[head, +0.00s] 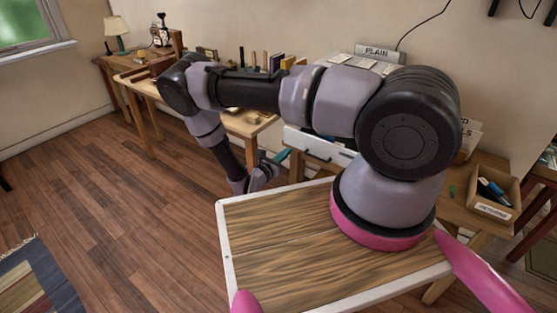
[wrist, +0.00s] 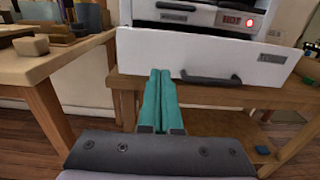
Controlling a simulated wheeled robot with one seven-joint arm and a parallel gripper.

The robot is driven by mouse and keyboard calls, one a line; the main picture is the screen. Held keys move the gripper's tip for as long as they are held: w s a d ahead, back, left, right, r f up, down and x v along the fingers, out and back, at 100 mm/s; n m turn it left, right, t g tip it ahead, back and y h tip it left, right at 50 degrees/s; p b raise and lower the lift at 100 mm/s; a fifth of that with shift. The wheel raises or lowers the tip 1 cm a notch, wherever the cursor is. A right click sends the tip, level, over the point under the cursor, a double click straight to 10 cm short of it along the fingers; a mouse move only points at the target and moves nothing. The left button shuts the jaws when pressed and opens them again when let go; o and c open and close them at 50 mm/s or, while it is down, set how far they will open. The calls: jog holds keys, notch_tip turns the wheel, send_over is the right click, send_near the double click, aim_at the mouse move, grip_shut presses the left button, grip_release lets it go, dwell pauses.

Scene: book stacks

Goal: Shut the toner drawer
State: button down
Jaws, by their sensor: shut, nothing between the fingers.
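The toner drawer (wrist: 205,60) has a white front with a dark bar handle (wrist: 210,78) and a small label at its right. It stands out from the white printer (wrist: 205,14) above the wooden table. In the head view the drawer front (head: 312,146) shows below my arm, which hides much of the printer. My gripper (wrist: 159,72) has teal fingers, pressed together and empty. Their tips are in front of the drawer front, left of the handle; I cannot tell whether they touch it. In the head view my gripper (head: 283,156) is beside the drawer's left end.
A wooden table (wrist: 38,66) with small blocks and books stands close on the left. A box of pens (head: 493,194) sits on the printer's table at the right. A red light (wrist: 250,23) shows on the printer.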

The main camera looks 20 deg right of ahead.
aim_at(299, 142)
jog(key=x, duration=0.6)
jog(key=x, duration=1.4)
jog(key=shift+w+d, duration=0.2)
jog(key=shift+w+d+r, duration=0.1)
jog(key=shift+r, duration=0.1)
